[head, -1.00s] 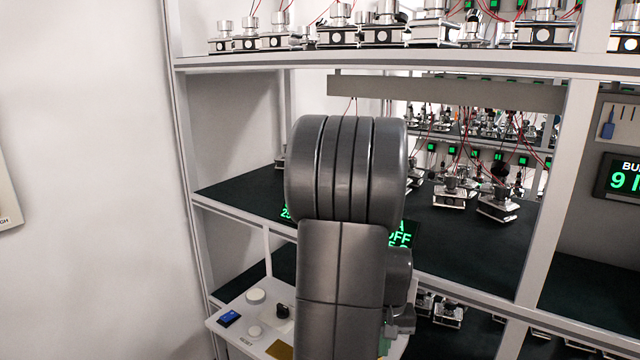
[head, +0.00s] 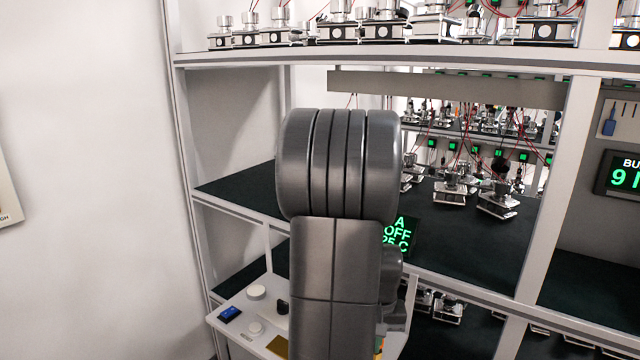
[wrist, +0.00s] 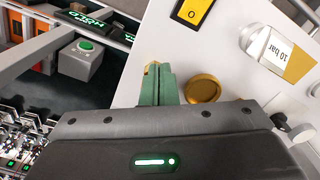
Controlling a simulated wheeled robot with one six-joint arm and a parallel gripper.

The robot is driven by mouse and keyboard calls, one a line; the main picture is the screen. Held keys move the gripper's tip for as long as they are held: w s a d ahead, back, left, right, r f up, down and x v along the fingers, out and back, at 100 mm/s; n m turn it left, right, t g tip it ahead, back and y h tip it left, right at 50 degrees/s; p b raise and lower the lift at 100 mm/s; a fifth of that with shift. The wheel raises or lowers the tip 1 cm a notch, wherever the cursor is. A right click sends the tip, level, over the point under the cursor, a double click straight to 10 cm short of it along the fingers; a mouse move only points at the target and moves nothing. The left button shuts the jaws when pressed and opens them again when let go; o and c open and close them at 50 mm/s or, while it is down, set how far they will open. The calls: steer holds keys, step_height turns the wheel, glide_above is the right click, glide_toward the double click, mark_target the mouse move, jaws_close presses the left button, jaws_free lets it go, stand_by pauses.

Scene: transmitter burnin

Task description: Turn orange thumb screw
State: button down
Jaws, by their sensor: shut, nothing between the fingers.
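In the wrist view, my gripper (wrist: 157,76) shows as two green fingers pressed together, with nothing between them. They reach over a white panel (wrist: 128,65). A small orange-gold piece (wrist: 150,68) shows at the fingertips, mostly hidden by them. I cannot tell whether it is the thumb screw, or whether the fingers touch it. A round brass-coloured knob (wrist: 203,88) sits on the panel just right of the fingers, apart from them.
A yellow rocker switch (wrist: 192,10) and a bottle-like part (wrist: 275,55) marked 10 bar are nearby in the wrist view. A green button box (wrist: 82,58) is at left. In the head view, shelves (head: 240,205) hold several chrome fixtures, and a display (head: 401,236) reads A OFF.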

steer(key=shift+s+r, duration=0.2)
step_height(320, 180, up, 6)
steer(key=p, duration=0.5)
steer(key=shift+f, duration=0.15)
steer(key=shift+s+a, duration=0.1)
